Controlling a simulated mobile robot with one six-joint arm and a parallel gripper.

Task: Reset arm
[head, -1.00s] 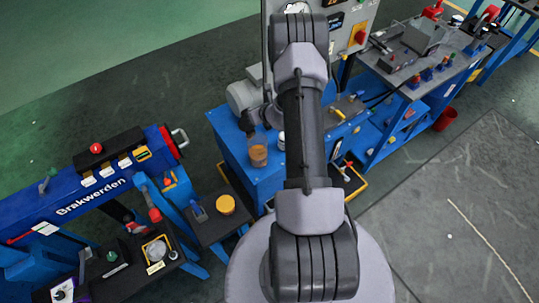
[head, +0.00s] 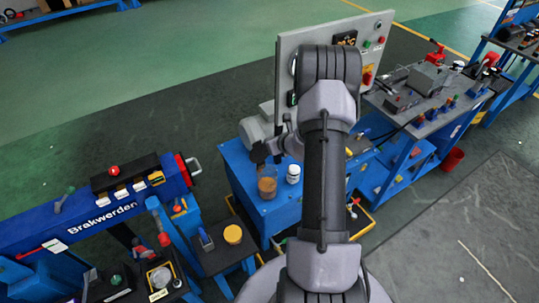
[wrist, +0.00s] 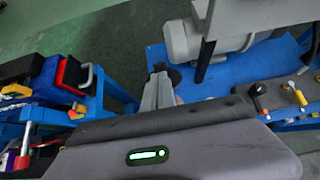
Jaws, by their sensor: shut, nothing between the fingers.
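My arm rises through the middle of the head view, in front of a blue stand. My gripper (head: 262,152) shows in part left of the arm, over the blue stand's top and close to an amber jar (head: 267,184). In the wrist view my gripper (wrist: 160,75) points away from the camera over the blue top, with its grey fingers together and nothing seen between them. The wrist housing covers the lower middle of that view. Part of the gripper is hidden by the arm in the head view.
A white bottle (head: 293,174) stands next to the jar. A grey motor (head: 257,131) and an upright control panel (head: 290,82) stand behind. A blue "Brakwerden" bench (head: 95,222) is at left, a tool bench (head: 428,108) at right. The floor at far right is clear.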

